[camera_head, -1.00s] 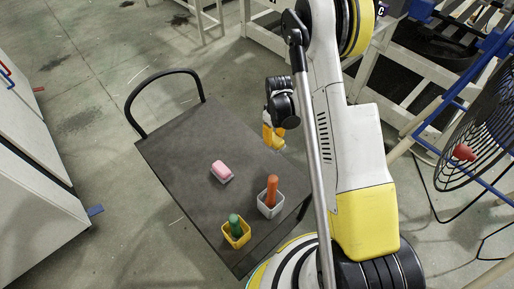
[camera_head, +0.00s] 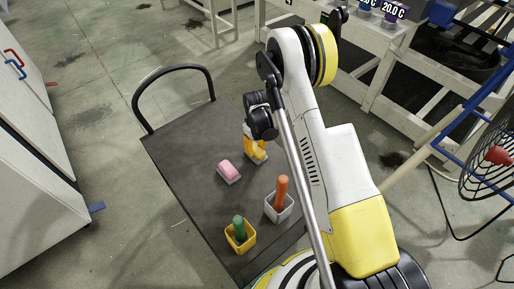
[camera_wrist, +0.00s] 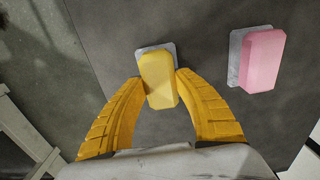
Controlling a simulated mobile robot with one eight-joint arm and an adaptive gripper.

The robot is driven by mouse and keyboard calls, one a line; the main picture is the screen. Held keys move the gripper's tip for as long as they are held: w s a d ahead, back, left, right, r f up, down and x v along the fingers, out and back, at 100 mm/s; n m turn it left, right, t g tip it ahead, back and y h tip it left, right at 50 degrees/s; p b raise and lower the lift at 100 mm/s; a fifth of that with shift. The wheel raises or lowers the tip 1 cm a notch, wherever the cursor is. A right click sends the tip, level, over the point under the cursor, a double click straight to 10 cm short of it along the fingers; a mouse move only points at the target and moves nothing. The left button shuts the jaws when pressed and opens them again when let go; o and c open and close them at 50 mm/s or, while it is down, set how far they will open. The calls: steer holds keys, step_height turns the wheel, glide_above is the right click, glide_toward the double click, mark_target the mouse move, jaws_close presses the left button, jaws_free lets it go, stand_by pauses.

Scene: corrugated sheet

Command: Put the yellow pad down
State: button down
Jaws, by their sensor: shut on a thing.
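The yellow pad (camera_wrist: 160,80), a rounded block with a grey plate at its far end, is between the two yellow fingers of my gripper (camera_wrist: 160,84) in the wrist view. My gripper is shut on its sides. In the head view, my gripper (camera_head: 256,150) is low over the dark table (camera_head: 190,150), and the pad (camera_head: 260,157) is partly hidden by the fingers. I cannot tell whether the pad touches the table. A similar pink pad (camera_wrist: 263,60) on a grey plate lies to its right in the wrist view, apart from it.
The pink pad also shows in the head view (camera_head: 228,170). A white-grey cup (camera_head: 279,210) with an orange-red object and a yellow cup (camera_head: 240,242) with a green object stand near the table's front. A black handle (camera_head: 172,72) rises at the far edge. Left table surface is clear.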

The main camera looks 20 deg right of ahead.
steer(key=c, duration=1)
jaws_free()
steer(key=shift+o, duration=0.2)
steer(key=shift+f, duration=0.1)
steer(key=shift+f, duration=0.2)
step_height(320, 180, up, 11)
steer(key=p, duration=0.5)
step_height(320, 180, up, 13)
steer(key=m+t, duration=0.1)
glide_above(257, 149)
steer(key=s, duration=0.1)
steer(key=s+r+m+t, duration=0.1)
steer(key=s+r, duration=0.2)
steer(key=r, duration=0.3)
steer(key=s+r+t, duration=0.1)
steer(key=s+r, duration=0.3)
steer(key=r, duration=0.3)
steer(key=s+r+m+t, duration=0.1)
steer(key=s+r+t, duration=0.1)
steer(key=s, duration=0.6)
steer(key=s+r+m+t, duration=0.1)
steer(key=s+r, duration=0.3)
steer(key=s, duration=0.4)
steer(key=shift+s+r+m+t, duration=0.3)
steer(key=shift+t, duration=0.3)
